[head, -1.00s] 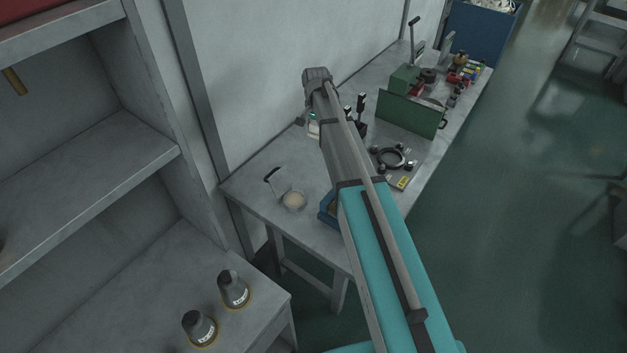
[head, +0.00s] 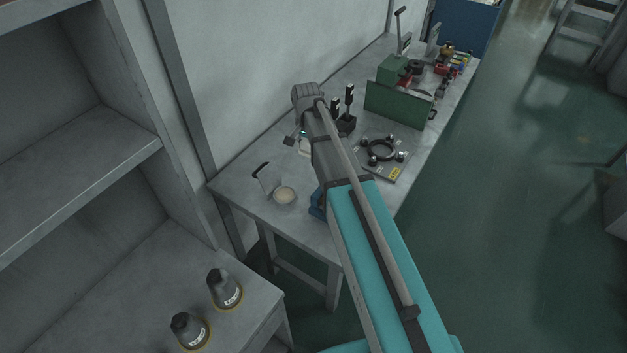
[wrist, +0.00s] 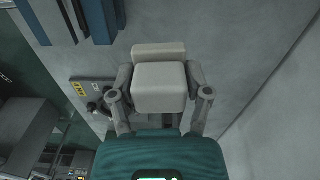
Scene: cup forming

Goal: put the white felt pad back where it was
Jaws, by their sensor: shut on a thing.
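The white felt pad appears in the wrist view as a pale, rounded block (wrist: 160,87). My gripper (wrist: 160,78) is shut on it, one finger on each side. A second pale, flat-edged part (wrist: 157,49) shows just beyond the block; I cannot tell whether it belongs to the same piece. In the head view, a small white patch (head: 304,148) shows beside my arm above the workbench (head: 238,176), and the arm hides most of the gripper. The pad's former place cannot be made out.
Two dark bottles (head: 224,289) stand on the lower shelf.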

